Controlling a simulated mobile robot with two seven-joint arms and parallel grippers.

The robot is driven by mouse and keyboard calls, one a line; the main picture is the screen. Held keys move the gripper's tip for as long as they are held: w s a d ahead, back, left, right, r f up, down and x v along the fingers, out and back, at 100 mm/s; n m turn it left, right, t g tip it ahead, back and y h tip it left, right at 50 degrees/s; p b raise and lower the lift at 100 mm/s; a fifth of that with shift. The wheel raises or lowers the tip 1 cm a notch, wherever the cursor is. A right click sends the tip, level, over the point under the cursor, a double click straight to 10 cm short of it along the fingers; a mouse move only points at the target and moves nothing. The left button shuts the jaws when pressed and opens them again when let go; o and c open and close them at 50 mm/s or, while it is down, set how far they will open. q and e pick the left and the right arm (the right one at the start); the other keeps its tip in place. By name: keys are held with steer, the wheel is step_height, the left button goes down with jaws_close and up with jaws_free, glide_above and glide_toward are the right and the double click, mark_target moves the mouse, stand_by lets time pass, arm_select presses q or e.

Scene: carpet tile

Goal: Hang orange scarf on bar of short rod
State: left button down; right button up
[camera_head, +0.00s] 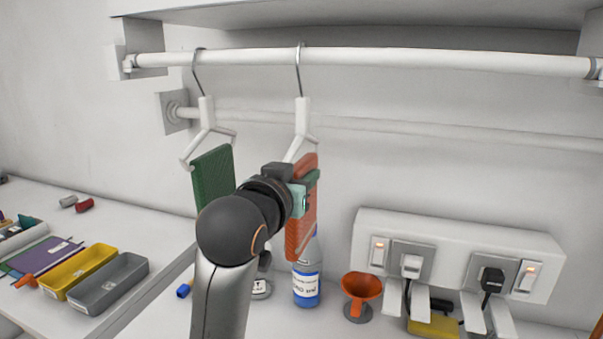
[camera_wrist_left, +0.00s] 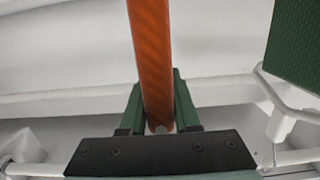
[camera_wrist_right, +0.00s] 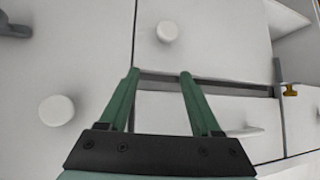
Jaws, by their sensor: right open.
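The orange scarf (camera_head: 300,235) hangs in a flat, narrow fold at the right white hanger (camera_head: 303,118) in the head view. In the left wrist view the scarf (camera_wrist_left: 150,50) runs up between the fingers. My left gripper (camera_head: 305,190) is at the scarf's upper part, and its fingers (camera_wrist_left: 158,100) press against both sides. The arm hides part of the scarf and the hanger's lower end. The hanger hooks over the upper white rod (camera_head: 420,60). A lower rod (camera_head: 400,132) runs behind. My right gripper (camera_wrist_right: 160,75) is open and empty, seen only in its wrist view.
A green cloth (camera_head: 212,178) hangs on the left hanger (camera_head: 206,120). Below are a blue-white bottle (camera_head: 306,285), an orange funnel (camera_head: 361,290) and a socket panel (camera_head: 455,245). Yellow (camera_head: 78,270) and grey (camera_head: 108,285) trays sit left. White drawer fronts (camera_wrist_right: 75,60) face my right gripper.

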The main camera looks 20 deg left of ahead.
arm_select(q)
steer(key=shift+w+f, duration=0.15)
steer(key=shift+f, duration=0.1)
arm_select(e)
steer(key=shift+s+f, duration=0.2)
arm_select(q)
steer(key=c, duration=0.6)
jaws_free()
arm_select(e)
steer(key=shift+w, duration=0.1)
arm_select(q)
steer(key=shift+o, duration=0.2)
steer(key=s+r+b, duration=0.1)
steer(key=s+b, duration=0.2)
steer(key=s, duration=0.9)
steer(key=shift+s+a+r, duration=0.2)
steer(key=shift+a, duration=0.05)
arm_select(e)
step_height(320, 180, down, 3)
steer(key=shift+f, duration=0.1)
